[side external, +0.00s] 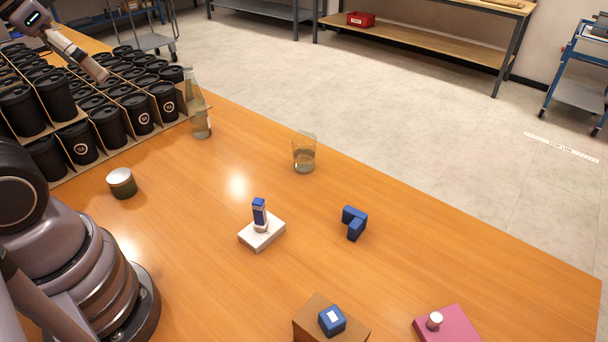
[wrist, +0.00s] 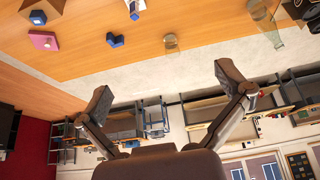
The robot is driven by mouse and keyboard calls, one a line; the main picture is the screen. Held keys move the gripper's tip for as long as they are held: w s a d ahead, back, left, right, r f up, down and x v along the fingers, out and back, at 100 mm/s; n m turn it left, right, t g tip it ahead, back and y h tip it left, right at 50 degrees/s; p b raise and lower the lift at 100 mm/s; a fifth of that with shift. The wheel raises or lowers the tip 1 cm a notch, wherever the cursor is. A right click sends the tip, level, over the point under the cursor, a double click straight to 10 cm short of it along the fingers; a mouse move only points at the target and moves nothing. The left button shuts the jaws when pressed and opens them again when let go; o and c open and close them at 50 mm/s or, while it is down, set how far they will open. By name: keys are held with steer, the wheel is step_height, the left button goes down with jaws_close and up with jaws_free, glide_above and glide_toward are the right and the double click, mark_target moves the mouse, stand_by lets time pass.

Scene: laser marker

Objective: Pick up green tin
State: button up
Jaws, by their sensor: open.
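The green tin (side external: 121,183) is a short, dark green can with a pale lid. It stands upright on the wooden table between my arm's base and the rack of black cups. My gripper (side external: 98,74) is partly in the side view at the upper left, above the cups and well apart from the tin. In the wrist view my gripper (wrist: 165,92) is open, its two fingers spread with nothing between them. I do not see the tin in the wrist view.
Black lidded cups (side external: 138,112) fill a cardboard rack. A bottle (side external: 201,122) stands beside it. A glass (side external: 304,160), a white block (side external: 256,239), a blue angled piece (side external: 354,222), a brown box (side external: 310,322) and a pink block (side external: 459,324) stand apart. Table around the tin is clear.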

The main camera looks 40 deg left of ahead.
steer(key=w+a+f+m+g+y, duration=0.1)
steer(key=w+a+f+g+y, duration=0.3)
steer(key=w+a+f+g, duration=0.35)
steer(key=m+g+y, duration=0.8)
steer(key=m+y, duration=0.2)
steer(key=y, duration=0.1)
glide_above(121, 180)
steer(key=w+d, duration=0.4)
steer(key=w, duration=0.1)
step_height(121, 180, down, 23)
steer(key=f, duration=0.8)
steer(key=shift+s+f, duration=0.2)
steer(key=shift+s, duration=0.05)
steer(key=shift+s+a+f, duration=0.15)
steer(key=shift+a, duration=0.1)
steer(key=x, duration=0.7)
